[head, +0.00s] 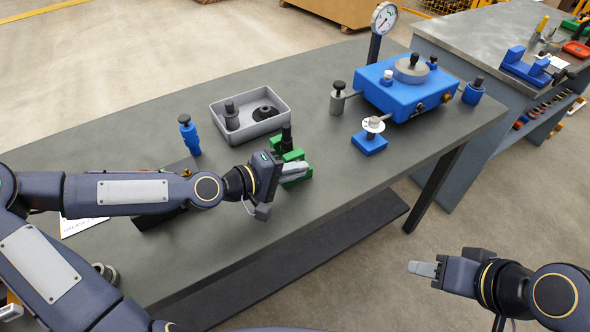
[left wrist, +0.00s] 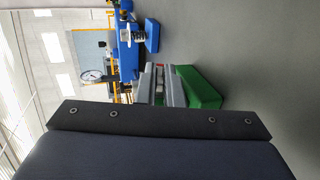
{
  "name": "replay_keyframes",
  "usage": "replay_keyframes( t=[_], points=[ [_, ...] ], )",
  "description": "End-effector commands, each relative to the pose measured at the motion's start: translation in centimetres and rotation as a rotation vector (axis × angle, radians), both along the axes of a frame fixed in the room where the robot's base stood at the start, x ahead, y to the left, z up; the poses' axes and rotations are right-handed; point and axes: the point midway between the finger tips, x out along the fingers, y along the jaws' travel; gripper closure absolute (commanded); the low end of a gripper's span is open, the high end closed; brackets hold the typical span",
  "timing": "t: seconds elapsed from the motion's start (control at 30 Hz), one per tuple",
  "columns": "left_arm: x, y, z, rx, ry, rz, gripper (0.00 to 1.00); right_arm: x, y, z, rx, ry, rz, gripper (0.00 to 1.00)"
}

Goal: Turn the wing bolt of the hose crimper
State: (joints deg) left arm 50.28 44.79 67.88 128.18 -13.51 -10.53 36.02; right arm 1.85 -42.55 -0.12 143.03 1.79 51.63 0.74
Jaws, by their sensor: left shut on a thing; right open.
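A green device with a black post on top (head: 287,142), which I take to be the hose crimper, stands on the dark grey bench near its front edge. My left gripper (head: 296,169) is right at its front side, with its pale fingers shut on a part there. That part, likely the wing bolt, is hidden by the fingers. In the left wrist view, the left fingers (left wrist: 161,84) are close together and the green body (left wrist: 200,88) is just beyond them. My right gripper (head: 424,268) is open and empty over the floor, clear of the bench.
A grey tray (head: 284,112) with dark parts lies behind the green device, and a blue bottle-like part (head: 189,135) stands left of it. A blue fixture (head: 402,99), a dial gauge (head: 383,19) and a small blue stand (head: 369,144) are to the right. Bare bench lies between.

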Motion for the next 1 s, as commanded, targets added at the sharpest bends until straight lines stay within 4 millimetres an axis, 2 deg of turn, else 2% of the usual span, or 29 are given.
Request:
replay_keyframes(
  t=[0.13, 0.17, 0.3, 0.67, 1.0],
  points=[
    [-0.1, 0.0, 0.0, 0.001, 0.000, -0.002, 1.00, 0.0, 0.0, 0.0, 0.000, 0.000, 0.000, 0.57],
    [-0.1, -0.1, 0.0, 0.000, 0.001, -0.002, 0.90, 0.0, 0.0, 0.0, 0.000, 0.000, 0.000, 0.57],
    [-0.1, 0.0, 0.0, 0.001, 0.002, -0.002, 0.72, 0.0, 0.0, 0.0, 0.000, 0.000, 0.000, 0.57],
    [-0.2, 0.3, 0.1, 0.001, 0.002, 0.000, 0.71, 0.0, 0.0, 0.1, 0.000, 0.000, 0.000, 0.57],
    [-2.5, 3.7, 1.4, -0.001, 0.004, 0.004, 0.71, 0.0, 0.0, 0.9, 0.000, 0.000, 0.000, 0.57]
  ],
)
